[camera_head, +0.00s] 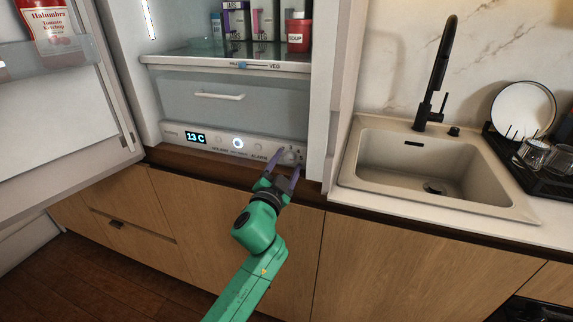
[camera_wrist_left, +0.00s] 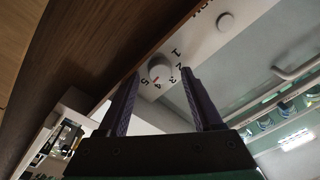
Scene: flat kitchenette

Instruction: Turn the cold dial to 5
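The cold dial (camera_head: 290,156) is a round pale knob at the right end of the control strip low in the open fridge. In the left wrist view the dial (camera_wrist_left: 160,67) has the numbers 1 to 5 around it, and its red mark lies close to the 4. My left gripper (camera_head: 287,160) is open in front of the dial. In the wrist view the dial shows between the fingertips of the gripper (camera_wrist_left: 161,74); I cannot tell whether they touch it. My right gripper is not in view.
The control strip also has a display (camera_head: 196,137) reading 13 C and a lit round button (camera_head: 238,143). A drawer (camera_head: 228,105) is above it. The open fridge door (camera_head: 65,110) stands at the left, and a sink (camera_head: 435,170) is at the right.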

